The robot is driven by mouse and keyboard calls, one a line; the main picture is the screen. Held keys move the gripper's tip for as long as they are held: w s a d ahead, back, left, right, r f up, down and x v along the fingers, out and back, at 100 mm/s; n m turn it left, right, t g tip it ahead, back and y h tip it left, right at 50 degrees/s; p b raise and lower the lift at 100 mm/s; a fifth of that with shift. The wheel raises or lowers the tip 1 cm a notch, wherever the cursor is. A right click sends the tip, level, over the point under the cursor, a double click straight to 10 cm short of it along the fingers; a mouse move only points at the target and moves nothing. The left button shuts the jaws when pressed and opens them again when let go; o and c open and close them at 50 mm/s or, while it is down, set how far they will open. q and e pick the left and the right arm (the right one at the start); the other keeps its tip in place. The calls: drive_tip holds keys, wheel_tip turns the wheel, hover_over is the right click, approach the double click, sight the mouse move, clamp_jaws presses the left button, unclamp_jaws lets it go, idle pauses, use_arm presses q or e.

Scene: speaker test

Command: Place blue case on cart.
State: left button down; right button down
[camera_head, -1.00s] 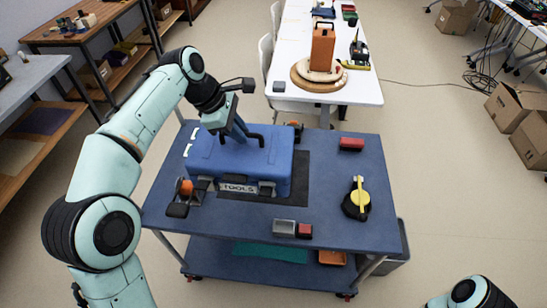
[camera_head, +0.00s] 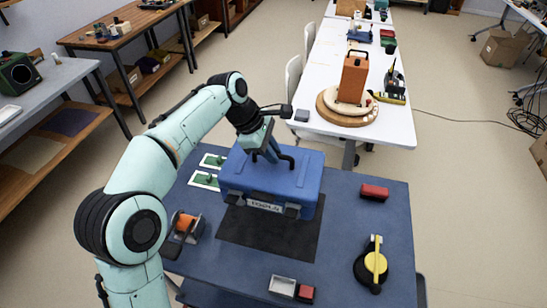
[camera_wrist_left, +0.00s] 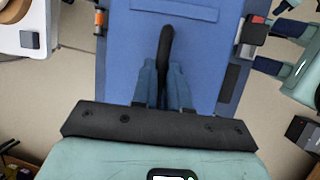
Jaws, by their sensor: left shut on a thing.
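The blue case (camera_head: 262,183), with a "TOOLS" label and a black top handle, is over the back middle of the blue cart (camera_head: 338,225). It seems raised a little above the cart top, though its underside is hidden. My left gripper (camera_head: 272,155) is shut on the case's handle from above. In the left wrist view the gripper (camera_wrist_left: 163,85) has the dark handle between its fingers, with the case lid (camera_wrist_left: 207,60) around it. A dark mat (camera_head: 270,235) lies on the cart, partly hidden behind the case. My right gripper is out of view.
On the cart are green-and-white pieces (camera_head: 205,180), an orange spool (camera_head: 185,224), a red block (camera_head: 374,192), a yellow-and-black tool (camera_head: 374,263) and a small grey-and-red tray (camera_head: 290,288). A white table (camera_head: 395,125) with an orange case (camera_head: 354,77) stands behind.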

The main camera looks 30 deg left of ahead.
use_arm(q)
wheel_tip(320, 180, down, 10)
drive_tip(key=shift+f+b, duration=0.1)
drive_tip(key=shift+b, duration=1)
drive_tip(key=shift+w+f+b, duration=0.1)
drive_tip(key=shift+f+b, duration=0.4)
drive_tip(key=shift+f, duration=2.1)
drive_tip(key=c, duration=1.4)
unclamp_jaws()
drive_tip(key=shift+f, duration=0.2)
drive_tip(key=shift+o, duration=1.4)
